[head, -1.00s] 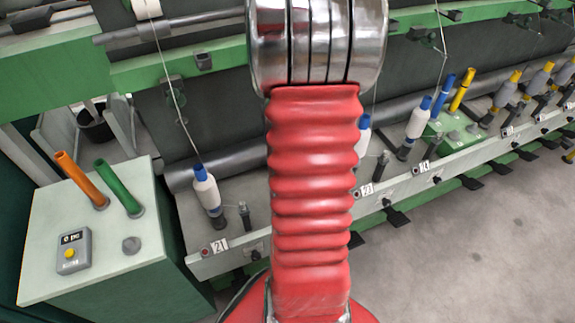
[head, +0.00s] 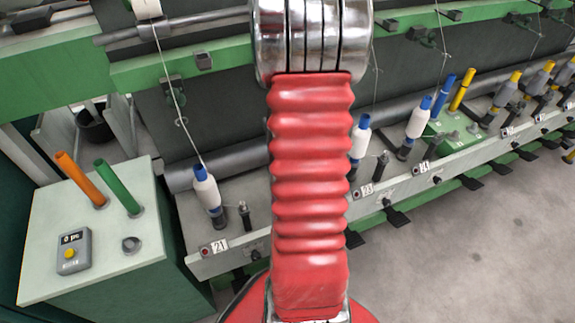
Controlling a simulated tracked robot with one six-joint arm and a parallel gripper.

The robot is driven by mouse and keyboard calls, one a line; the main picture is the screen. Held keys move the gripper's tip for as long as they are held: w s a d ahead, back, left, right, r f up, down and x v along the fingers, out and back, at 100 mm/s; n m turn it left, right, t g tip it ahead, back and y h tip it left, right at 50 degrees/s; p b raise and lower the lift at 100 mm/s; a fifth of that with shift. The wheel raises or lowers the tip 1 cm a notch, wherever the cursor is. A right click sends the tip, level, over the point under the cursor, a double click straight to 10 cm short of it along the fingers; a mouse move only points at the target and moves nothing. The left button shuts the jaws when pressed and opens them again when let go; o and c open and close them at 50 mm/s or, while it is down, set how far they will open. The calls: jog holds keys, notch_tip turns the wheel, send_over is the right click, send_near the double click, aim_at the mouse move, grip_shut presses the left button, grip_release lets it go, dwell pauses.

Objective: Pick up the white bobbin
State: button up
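Several white bobbins with blue tops stand on the machine's rail. One white bobbin (head: 207,192) is at the left beside the plate marked 21, with a thread running up from its top. A second white bobbin (head: 360,140) stands just right of my red arm, near the plate marked 23. A third white bobbin (head: 417,123) is farther right, near plate 24. I cannot tell which one the task means. My red sleeved arm rises through the middle of the view and hides part of the rail. My gripper is out of view.
A pale cabinet (head: 150,262) at the left holds an orange tube (head: 80,178), a green tube (head: 117,187) and a grey counter box (head: 74,251). Grey bobbins with yellow tops (head: 541,72) stand far right. Open concrete floor (head: 450,260) lies at lower right.

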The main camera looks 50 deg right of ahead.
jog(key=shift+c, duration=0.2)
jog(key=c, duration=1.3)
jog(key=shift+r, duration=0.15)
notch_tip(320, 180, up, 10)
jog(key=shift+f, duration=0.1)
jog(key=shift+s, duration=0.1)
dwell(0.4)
